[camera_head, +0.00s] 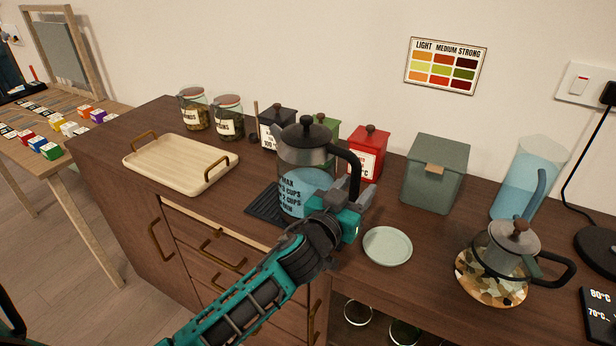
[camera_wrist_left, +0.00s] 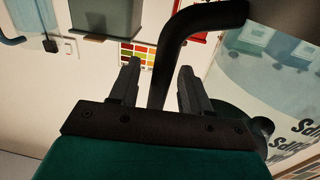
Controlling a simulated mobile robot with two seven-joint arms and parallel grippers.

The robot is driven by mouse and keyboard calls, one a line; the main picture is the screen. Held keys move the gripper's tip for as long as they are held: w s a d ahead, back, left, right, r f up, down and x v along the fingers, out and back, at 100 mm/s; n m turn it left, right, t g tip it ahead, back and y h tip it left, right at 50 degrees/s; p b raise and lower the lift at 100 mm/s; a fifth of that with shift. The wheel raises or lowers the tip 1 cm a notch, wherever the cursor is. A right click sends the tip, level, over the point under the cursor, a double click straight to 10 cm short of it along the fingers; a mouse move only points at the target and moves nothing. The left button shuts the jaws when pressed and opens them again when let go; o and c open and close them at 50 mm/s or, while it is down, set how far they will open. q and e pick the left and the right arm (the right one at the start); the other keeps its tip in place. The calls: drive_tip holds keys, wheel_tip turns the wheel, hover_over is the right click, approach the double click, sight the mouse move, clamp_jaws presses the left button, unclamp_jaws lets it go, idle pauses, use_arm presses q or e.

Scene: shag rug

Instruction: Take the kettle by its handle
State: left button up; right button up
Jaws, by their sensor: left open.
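The glass kettle (camera_head: 305,160) stands on a dark ribbed mat (camera_head: 263,203) in the middle of the counter. It has a black lid, cup markings and bluish liquid inside. Its black handle (camera_head: 352,165) curves out on the right side. My left gripper (camera_head: 352,207) is at the lower part of this handle. In the left wrist view the handle (camera_wrist_left: 165,70) passes between the two open fingers of my gripper (camera_wrist_left: 158,82), with gaps visible on both sides. The kettle's glass body (camera_wrist_left: 270,85) is to the right there. My right gripper is not in view.
A pale saucer (camera_head: 388,246) lies just right of my gripper. Canisters, including a red one (camera_head: 368,152) and a grey-green box (camera_head: 435,172), stand behind. A patterned teapot (camera_head: 492,275) and blue jug (camera_head: 520,185) are at right. A wooden tray (camera_head: 180,163) is at left.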

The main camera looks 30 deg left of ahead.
use_arm(q)
drive_tip(key=shift+c, duration=0.3)
clamp_jaws()
idle(0.9)
drive_tip(key=shift+r, duration=0.25)
